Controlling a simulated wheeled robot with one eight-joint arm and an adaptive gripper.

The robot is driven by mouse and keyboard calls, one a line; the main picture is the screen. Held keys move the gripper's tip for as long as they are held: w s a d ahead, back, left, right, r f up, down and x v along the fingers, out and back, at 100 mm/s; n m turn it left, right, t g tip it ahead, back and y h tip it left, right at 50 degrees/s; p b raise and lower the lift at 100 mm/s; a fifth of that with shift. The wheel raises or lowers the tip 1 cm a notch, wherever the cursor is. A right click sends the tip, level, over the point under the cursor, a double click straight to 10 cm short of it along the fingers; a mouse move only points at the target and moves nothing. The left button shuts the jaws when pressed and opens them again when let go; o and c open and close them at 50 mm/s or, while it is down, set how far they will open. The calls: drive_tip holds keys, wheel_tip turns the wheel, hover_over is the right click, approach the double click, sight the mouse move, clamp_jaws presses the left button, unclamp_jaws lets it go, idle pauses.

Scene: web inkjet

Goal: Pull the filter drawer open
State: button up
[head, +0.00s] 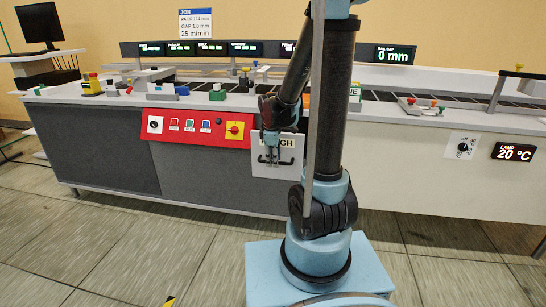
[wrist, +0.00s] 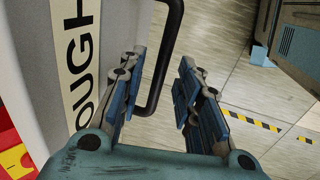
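The filter drawer is a pale panel (head: 289,172) in the machine's front, with a label partly hidden by my arm; "GH" shows. In the wrist view its front (wrist: 56,28) carries a label ending "OUGH" (wrist: 82,65). Its black bar handle (wrist: 166,62) stands out from the panel. My gripper (wrist: 161,57) is open, with the handle bar appearing between its two fingers and a gap on the right side. In the head view my gripper (head: 271,152) hangs in front of the drawer and hides part of the handle. I cannot tell whether the drawer is fully shut.
A red control panel (head: 197,129) with buttons and a yellow-red switch is left of the drawer. The long machine (head: 105,148) has small parts on top. Tiled floor (head: 130,250) in front is mostly open; yellow-black tape (wrist: 250,122) marks it.

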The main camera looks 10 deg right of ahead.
wheel_tip(320, 180, up, 12)
drive_tip(key=s, duration=0.2)
drive_tip(key=shift+a+f, duration=0.2)
drive_tip(key=shift+a, duration=0.15)
idle(0.5)
drive_tip(key=s+d+f+m, duration=0.2)
drive_tip(key=s+m, duration=0.2)
drive_tip(key=s, duration=0.3)
drive_tip(key=s+d+f+m, duration=0.3)
drive_tip(key=s+m, duration=0.2)
drive_tip(key=s, duration=0.3)
drive_tip(key=s+d+f+m, duration=0.2)
drive_tip(key=s+f+m, duration=0.1)
drive_tip(key=s+m, duration=0.2)
drive_tip(key=shift+s+d+y, duration=0.15)
drive_tip(key=shift+s+y, duration=0.15)
drive_tip(key=shift+s, duration=1.05)
drive_tip(key=shift+w+f, duration=0.15)
drive_tip(key=shift+w, duration=0.3)
